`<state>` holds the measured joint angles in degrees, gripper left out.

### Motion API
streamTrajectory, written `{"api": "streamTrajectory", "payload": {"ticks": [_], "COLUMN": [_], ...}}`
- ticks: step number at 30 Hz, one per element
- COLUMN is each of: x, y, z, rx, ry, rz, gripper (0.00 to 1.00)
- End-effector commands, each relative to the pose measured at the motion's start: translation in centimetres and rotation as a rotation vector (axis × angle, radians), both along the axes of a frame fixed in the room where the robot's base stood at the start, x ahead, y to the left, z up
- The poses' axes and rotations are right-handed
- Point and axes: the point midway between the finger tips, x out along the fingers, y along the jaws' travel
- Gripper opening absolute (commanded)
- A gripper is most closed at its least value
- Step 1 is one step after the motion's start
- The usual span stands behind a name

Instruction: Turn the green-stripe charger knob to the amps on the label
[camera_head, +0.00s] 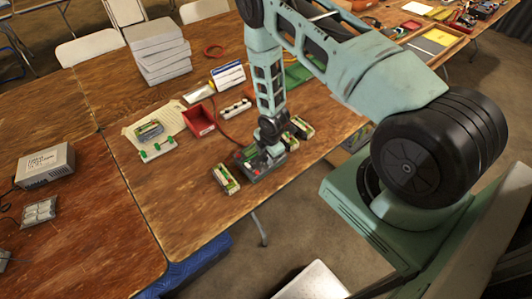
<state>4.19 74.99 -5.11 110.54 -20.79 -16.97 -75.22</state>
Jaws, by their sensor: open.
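A small dark grey charger box (257,173) with a reddish spot on top lies near the front edge of the wooden table. My gripper (270,151) points down right over its back part, open. The gripper hides much of the box's top, so I cannot make out the knob, its setting or the label's amps. I cannot tell whether the fingers touch the knob. Green-and-white packs lie close by: one (225,179) left of the box, others (302,127) to its right. A grey box with a printed label (45,166) stands on the left table.
A red open bin (199,119), a white-and-blue box (228,76) and a white strip (235,109) lie behind the charger. A paper sheet (133,136) and stacked grey slabs (157,50) are further left. The table's front-left area is clear.

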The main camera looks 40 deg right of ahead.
Motion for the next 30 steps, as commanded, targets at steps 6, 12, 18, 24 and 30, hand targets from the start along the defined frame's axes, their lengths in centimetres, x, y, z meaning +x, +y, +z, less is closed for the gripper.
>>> {"api": "streamTrajectory", "payload": {"ticks": [6,12,18,24,30], "x": [0.02,0.01,0.01,0.03,0.08], "y": [0.01,0.01,0.01,0.01,0.03], "z": [-0.11,-0.09,-0.09,-0.18,-0.31], "rx": [0.0,0.0,0.001,0.009,0.03], "ry": [0.0,0.0,0.0,0.0,0.0], "rz": [0.0,0.0,-0.003,-0.045,-0.157], "gripper": [0.41,0.0,0.0,0.0,0.0]}}
